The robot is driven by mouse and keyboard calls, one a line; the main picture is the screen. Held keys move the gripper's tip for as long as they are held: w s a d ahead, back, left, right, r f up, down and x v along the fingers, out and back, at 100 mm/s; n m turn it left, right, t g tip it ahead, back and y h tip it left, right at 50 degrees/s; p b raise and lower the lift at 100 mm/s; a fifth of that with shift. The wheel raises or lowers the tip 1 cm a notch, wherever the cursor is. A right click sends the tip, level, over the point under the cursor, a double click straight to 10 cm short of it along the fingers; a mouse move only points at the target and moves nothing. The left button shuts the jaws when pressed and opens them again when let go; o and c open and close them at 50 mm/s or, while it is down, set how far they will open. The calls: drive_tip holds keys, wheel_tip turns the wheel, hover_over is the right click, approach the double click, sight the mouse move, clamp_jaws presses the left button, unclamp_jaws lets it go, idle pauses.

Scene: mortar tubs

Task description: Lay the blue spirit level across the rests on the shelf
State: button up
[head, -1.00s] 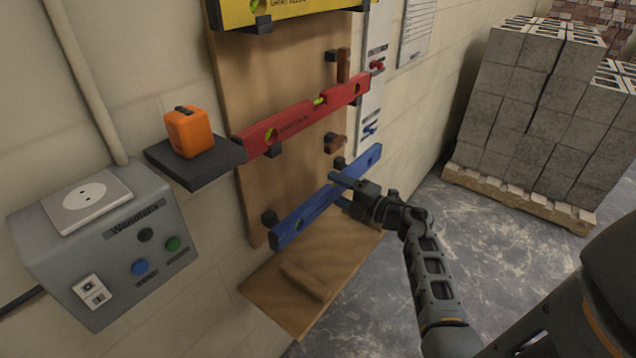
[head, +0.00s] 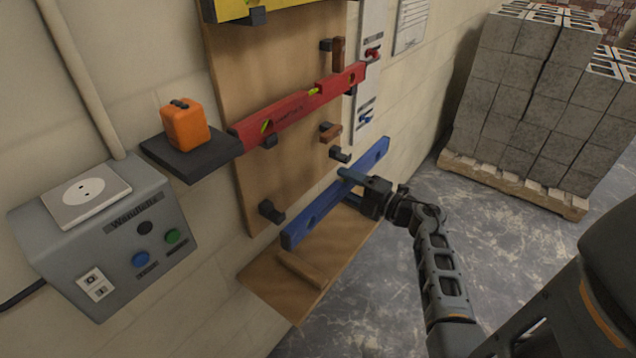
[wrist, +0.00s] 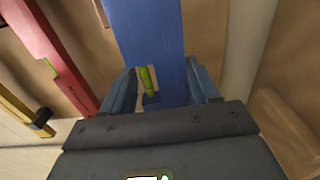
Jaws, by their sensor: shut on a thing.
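The blue spirit level (head: 312,222) is in my gripper (head: 348,185), gripped near its middle. It slants up to the right in the head view, in front of the board and above the wooden shelf (head: 262,283). In the wrist view the blue level (wrist: 150,35) runs between the two fingers of my gripper (wrist: 160,92), with its green vial showing. One wooden rest (head: 302,269) shows on the shelf's near part, below the level's left end. The shelf's far part is largely hidden by the level and my gripper.
Two black hooks, one lower left (head: 271,211) and one upper right (head: 340,155), stand empty on the board (head: 250,185). A red level (head: 300,108) hangs above. A grey socket box (head: 100,240) is at left, and block pallets (head: 540,100) stand at right.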

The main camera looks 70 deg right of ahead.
drive_tip(key=s+a+f+b, duration=0.3)
drive_tip(key=s+f+b, duration=0.7)
drive_tip(key=f, duration=0.4)
drive_tip(key=shift+d+f+b+x, duration=0.1)
drive_tip(key=shift+f+b+x, duration=0.15)
drive_tip(key=shift+x, duration=1.7)
drive_tip(key=shift+d+f+b+x, duration=0.15)
drive_tip(key=shift+b+x, duration=0.2)
drive_tip(key=shift+x, duration=1.6)
drive_tip(key=shift+d+f+b+x, duration=0.15)
drive_tip(key=shift+b+x, duration=0.15)
drive_tip(key=shift+x, duration=1.65)
drive_tip(key=shift+f+b, duration=0.65)
drive_tip(key=shift+f, duration=0.15)
drive_tip(key=o, duration=1.2)
